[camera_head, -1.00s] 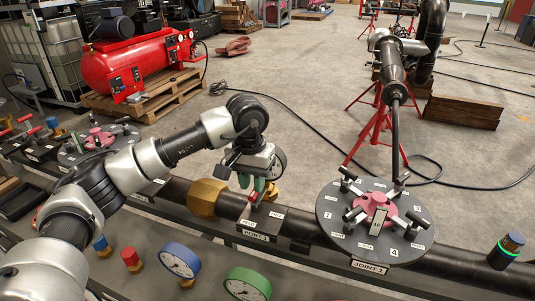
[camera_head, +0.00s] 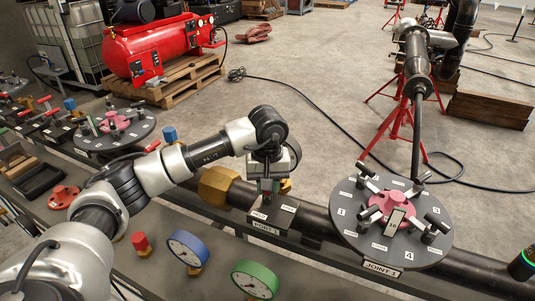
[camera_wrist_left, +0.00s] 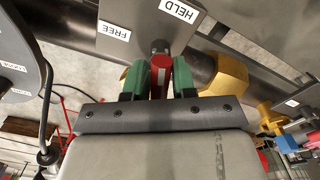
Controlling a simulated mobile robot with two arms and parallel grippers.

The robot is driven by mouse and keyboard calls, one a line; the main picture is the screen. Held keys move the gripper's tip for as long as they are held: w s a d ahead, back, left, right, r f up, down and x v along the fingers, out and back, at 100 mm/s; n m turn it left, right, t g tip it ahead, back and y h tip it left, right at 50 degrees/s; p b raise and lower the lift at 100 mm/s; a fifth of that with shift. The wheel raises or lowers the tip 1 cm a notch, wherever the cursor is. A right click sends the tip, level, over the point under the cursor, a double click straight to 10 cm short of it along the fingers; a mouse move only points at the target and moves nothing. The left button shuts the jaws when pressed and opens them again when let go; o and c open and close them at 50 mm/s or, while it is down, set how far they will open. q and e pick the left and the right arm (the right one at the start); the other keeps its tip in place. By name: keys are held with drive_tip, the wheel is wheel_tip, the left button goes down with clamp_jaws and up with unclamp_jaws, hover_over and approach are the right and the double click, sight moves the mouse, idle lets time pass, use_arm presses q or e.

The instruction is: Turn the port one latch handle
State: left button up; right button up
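The port one block (camera_head: 285,222), a dark box labelled PORT 1, sits on the pipe, with HELD and FREE labels on its top. The wrist view shows its top (camera_wrist_left: 140,25) with both labels. Its red latch handle (camera_wrist_left: 158,78) stands between the two green fingers of my left gripper (camera_wrist_left: 159,80). The fingers lie close on both sides of the handle; whether they press on it I cannot tell. In the head view my left gripper (camera_head: 268,185) is down at the block, and its hand hides most of the handle. My right gripper is not in view.
A brass hex fitting (camera_head: 218,185) is just left of the block. The round JOINT 1 flange (camera_head: 350,235), with clamps and a pink hub, is to the right. Blue (camera_head: 187,249) and green (camera_head: 255,279) gauges stand in front. A second flange (camera_head: 95,140) is at left.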

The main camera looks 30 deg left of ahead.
use_arm(q)
drive_tip(key=n+p, duration=0.1)
drive_tip(key=n, duration=0.1)
drive_tip(key=n+p, duration=0.3)
drive_tip(key=n, duration=0.1)
drive_tip(key=shift+r+n+p, duration=0.3)
drive_tip(key=shift+n+p, duration=0.05)
drive_tip(key=shift+n, duration=0.05)
drive_tip(key=shift+f+n, duration=0.2)
drive_tip(key=shift+n, duration=1.2)
drive_tip(key=n, duration=0.7)
drive_tip(key=shift+p, duration=0.35)
drive_tip(key=shift+f+m+b, duration=0.3)
drive_tip(key=shift+m+b, duration=0.3)
drive_tip(key=shift+b, duration=0.15)
drive_tip(key=shift+m+b, duration=0.4)
drive_tip(key=shift+m, duration=0.5)
wheel_tip(320, 180, up, 8)
drive_tip(key=p, duration=0.4)
drive_tip(key=shift+f, duration=0.25)
